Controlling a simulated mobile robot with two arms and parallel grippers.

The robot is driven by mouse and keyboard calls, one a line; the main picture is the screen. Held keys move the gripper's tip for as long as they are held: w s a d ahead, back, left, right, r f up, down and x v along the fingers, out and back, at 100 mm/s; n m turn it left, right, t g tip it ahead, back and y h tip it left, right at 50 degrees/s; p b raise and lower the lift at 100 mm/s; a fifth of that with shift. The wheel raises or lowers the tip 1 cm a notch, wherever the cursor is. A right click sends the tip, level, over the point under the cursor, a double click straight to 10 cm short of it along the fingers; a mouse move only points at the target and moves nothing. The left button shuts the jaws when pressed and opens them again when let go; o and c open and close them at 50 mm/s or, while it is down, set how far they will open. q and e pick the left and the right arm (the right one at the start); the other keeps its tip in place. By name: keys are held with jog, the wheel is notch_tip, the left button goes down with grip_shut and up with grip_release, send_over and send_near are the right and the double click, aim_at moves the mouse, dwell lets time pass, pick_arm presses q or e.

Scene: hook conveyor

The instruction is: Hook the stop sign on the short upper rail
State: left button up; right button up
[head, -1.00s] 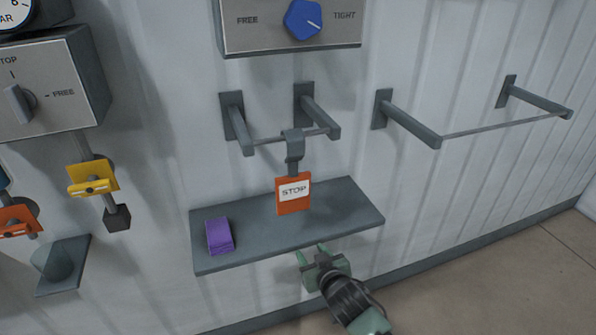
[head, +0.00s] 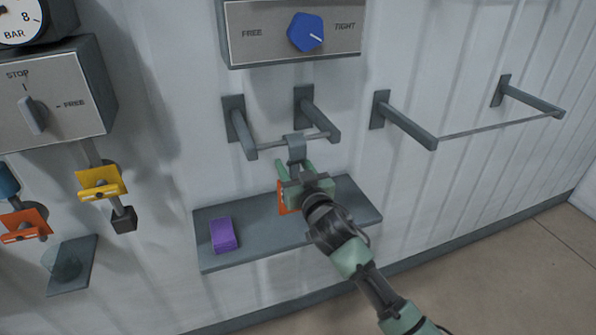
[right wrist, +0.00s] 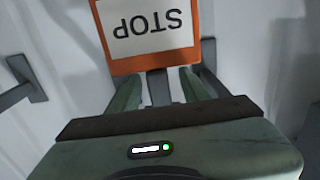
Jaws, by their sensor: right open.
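The orange stop sign (head: 283,198) hangs by its grey hook (head: 296,150) on the short rail (head: 270,144), between two wall brackets. My right gripper (head: 294,170) is in front of the sign, just below the hook, and covers most of the sign in the head view. In the right wrist view the sign (right wrist: 150,35) appears upside down. The open fingers (right wrist: 158,84) of the right gripper lie on either side of the grey stem (right wrist: 158,88), with gaps visible. My left gripper is not in view.
A longer rail (head: 500,127) projects from the wall at the right. A grey shelf (head: 225,262) below carries a purple block (head: 223,236). A control box with a blue knob (head: 305,32) is above. Yellow (head: 100,183) and orange (head: 22,224) fixtures are at the left.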

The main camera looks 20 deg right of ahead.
jog(key=shift+w, duration=0.8)
grip_shut()
dwell(1.5)
